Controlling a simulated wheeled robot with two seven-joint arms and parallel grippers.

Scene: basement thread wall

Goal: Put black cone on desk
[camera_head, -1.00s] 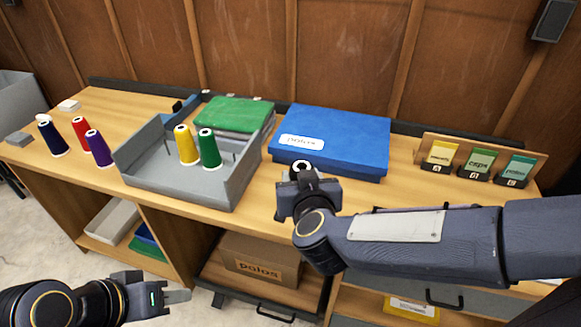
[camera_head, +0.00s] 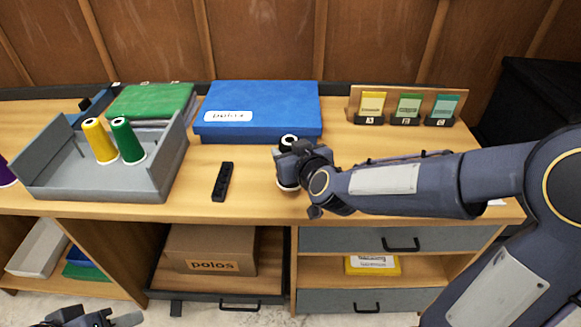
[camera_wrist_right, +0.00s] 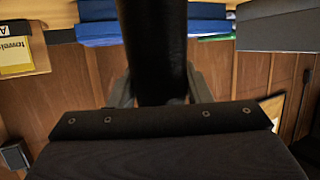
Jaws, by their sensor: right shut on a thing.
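The black cone (camera_head: 288,141) is in my right gripper (camera_head: 290,165), over the desk in front of the blue box's right part. Its white-rimmed top shows above the fingers and a pale base edge below. In the right wrist view the cone (camera_wrist_right: 155,50) is a dark upright shape between the fingers. I cannot tell whether its base touches the desk. The wooden desk (camera_head: 255,200) has clear surface around it. My left gripper (camera_head: 125,320) is only partly in view at the bottom left; its opening is unclear.
A grey tray (camera_head: 105,185) holds a yellow cone (camera_head: 99,142) and a green cone (camera_head: 127,142). A black strip (camera_head: 222,182) lies left of my right gripper. A blue box (camera_head: 262,108) stands behind, with a card rack (camera_head: 405,108) at the back right.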

